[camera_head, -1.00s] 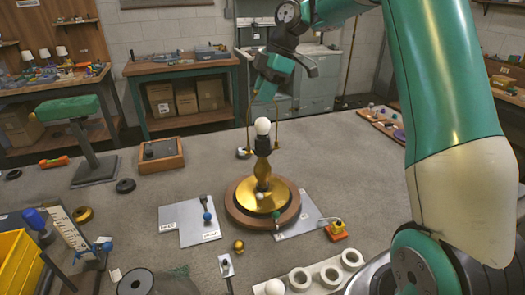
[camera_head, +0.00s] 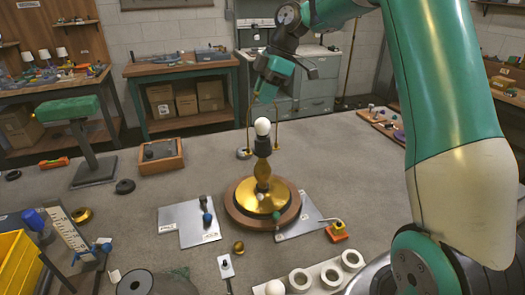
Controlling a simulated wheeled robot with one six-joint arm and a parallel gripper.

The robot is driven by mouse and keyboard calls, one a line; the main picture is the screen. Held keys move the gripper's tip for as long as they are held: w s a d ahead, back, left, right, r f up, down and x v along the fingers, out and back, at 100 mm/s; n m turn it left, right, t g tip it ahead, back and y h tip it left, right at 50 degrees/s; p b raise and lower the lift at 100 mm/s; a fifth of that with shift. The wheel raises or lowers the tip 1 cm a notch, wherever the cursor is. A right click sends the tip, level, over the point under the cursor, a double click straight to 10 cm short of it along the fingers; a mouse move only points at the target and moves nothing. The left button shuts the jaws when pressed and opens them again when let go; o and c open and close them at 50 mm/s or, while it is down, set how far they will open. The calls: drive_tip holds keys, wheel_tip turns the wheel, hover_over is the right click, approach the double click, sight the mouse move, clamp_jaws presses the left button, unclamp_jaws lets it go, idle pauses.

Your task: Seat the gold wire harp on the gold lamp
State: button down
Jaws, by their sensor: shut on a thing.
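The gold lamp (camera_head: 262,194) stands upright on a round wooden turntable (camera_head: 238,218) in the middle of the bench, with a dark socket and a white bulb (camera_head: 263,126) on top. My gripper (camera_head: 265,94) is above and just behind the bulb, shut on the top of the gold wire harp (camera_head: 248,128). The harp's two legs hang down, one on each side of the bulb. The lower ends reach about the height of the socket and appear apart from the lamp. Whether the harp is exactly in line with the lamp in depth, I cannot tell.
Metal plates (camera_head: 182,221) lie left and right of the turntable. A wooden tray (camera_head: 160,155) and a green-topped stand (camera_head: 92,150) are at the back left. A white holder with round holes (camera_head: 325,276) is in front. The grey bench top between them is mostly clear.

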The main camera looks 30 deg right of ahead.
drive_tip(key=shift+f, duration=0.1)
idle(0.3)
drive_tip(key=c, duration=0.9)
unclamp_jaws()
drive_tip(key=p+v, duration=1.1)
drive_tip(key=v, duration=0.6)
drive_tip(key=shift+r, duration=0.25)
